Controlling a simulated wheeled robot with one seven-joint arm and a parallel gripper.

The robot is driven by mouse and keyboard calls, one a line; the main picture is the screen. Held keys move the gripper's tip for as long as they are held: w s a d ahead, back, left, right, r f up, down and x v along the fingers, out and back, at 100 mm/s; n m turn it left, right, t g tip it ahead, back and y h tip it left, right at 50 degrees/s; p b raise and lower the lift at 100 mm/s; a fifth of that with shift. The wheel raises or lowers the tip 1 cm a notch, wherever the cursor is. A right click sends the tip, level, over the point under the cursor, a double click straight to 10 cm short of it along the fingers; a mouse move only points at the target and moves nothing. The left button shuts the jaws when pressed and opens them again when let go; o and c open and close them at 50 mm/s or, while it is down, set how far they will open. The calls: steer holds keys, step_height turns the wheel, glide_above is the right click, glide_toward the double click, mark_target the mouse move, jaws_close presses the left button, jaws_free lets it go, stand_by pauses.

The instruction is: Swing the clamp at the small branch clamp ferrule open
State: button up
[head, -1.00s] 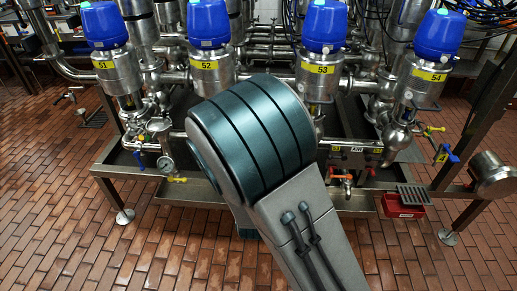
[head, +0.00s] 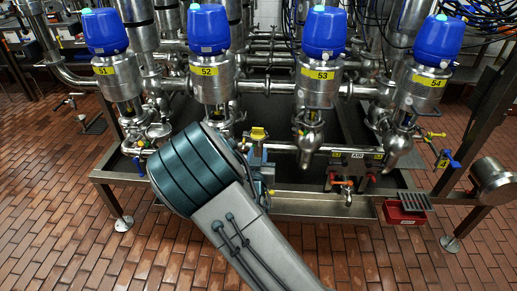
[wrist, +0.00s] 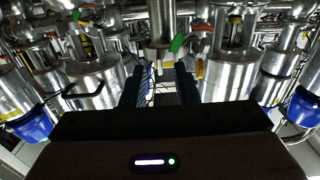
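In the wrist view my gripper (wrist: 160,88) shows as two dark fingers with a clear gap between them, open and empty. A vertical steel pipe stub (wrist: 160,25) stands just beyond the fingertips, with a small green piece (wrist: 177,43) beside its lower end. I cannot tell whether this stub is the small branch clamp ferrule, and no clamp is clearly made out on it.
Valves with blue caps, such as 52 (head: 208,29) and 53 (head: 325,33), stand in a row above a steel drip tray (head: 310,207). A small yellow handle (head: 258,133) shows beside my arm. A red box (head: 403,213) hangs at right. Brick floor lies clear in front.

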steer(key=shift+w, duration=1.3)
jaws_close()
